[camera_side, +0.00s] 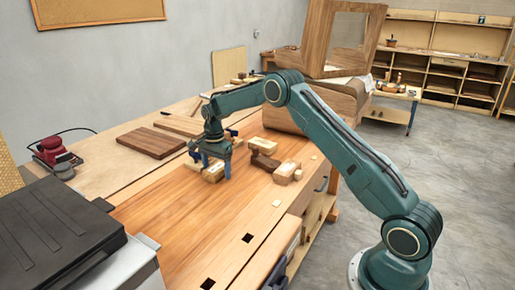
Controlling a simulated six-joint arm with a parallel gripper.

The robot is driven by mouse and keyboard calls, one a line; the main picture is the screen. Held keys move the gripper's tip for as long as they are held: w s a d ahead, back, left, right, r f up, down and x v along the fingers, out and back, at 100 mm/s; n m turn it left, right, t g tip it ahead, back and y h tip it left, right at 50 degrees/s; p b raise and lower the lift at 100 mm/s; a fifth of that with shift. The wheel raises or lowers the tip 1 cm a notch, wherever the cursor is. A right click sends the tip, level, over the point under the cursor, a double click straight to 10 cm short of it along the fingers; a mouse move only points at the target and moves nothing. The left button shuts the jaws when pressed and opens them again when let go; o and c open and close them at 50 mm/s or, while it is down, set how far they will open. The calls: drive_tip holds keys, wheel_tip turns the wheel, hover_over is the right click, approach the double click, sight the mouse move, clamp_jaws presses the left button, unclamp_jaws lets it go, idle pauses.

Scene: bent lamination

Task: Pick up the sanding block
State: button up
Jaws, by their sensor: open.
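My gripper (211,163) is low over the wooden workbench (185,225), fingers pointing down and apart. A small light wooden block (213,174) sits at the fingers, partly covered by them; I cannot tell whether they touch it. To its right lie a light block (263,145), a dark brown block (265,161) and another light block (286,173). Which of these is the sanding block is not clear at this size.
A dark wooden board (151,142) lies left of my gripper. A red power sander (52,150) with a cord stands at the far left, behind a black-topped machine (50,240). A large wooden piece (310,108) stands at the bench's back right. The front bench top is mostly clear.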

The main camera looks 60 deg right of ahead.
sight(216, 167)
idle(0.5)
drive_tip(key=c, duration=1.1)
drive_tip(key=shift+r, duration=0.1)
wheel_tip(216, 167, up, 20)
drive_tip(key=shift+f, duration=0.15)
idle(0.4)
